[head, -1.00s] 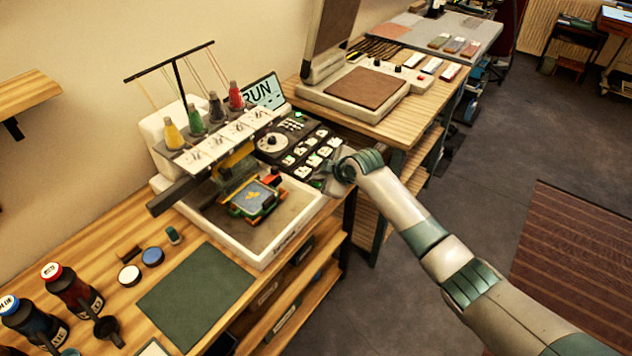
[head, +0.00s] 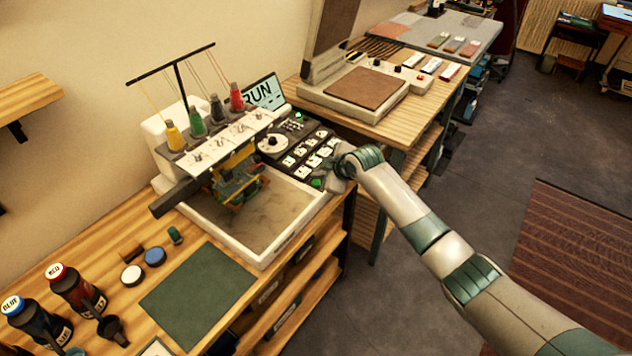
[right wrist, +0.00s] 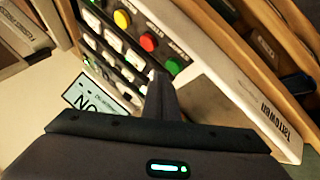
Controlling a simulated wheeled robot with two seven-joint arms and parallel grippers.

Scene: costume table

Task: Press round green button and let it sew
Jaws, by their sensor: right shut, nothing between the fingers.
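The round green button (head: 317,183) is at the near right corner of the embroidery machine's black control panel (head: 290,148). In the right wrist view the green button (right wrist: 174,65) sits in a row with a red button (right wrist: 148,41) and a yellow button (right wrist: 121,18). My right gripper (head: 330,180) is shut and empty, its fingertips (right wrist: 158,78) right beside the green button; I cannot tell whether they touch it. The hoop with its cloth (head: 238,186) is under the needle heads of the machine (head: 225,142). The screen (head: 262,93) reads RUN. My left gripper is not in view.
A heat press (head: 365,88) stands on the bench behind. A green mat (head: 197,297), round tins and bottles (head: 75,288) lie on the front-left wooden table. Open floor (head: 450,160) lies to the right.

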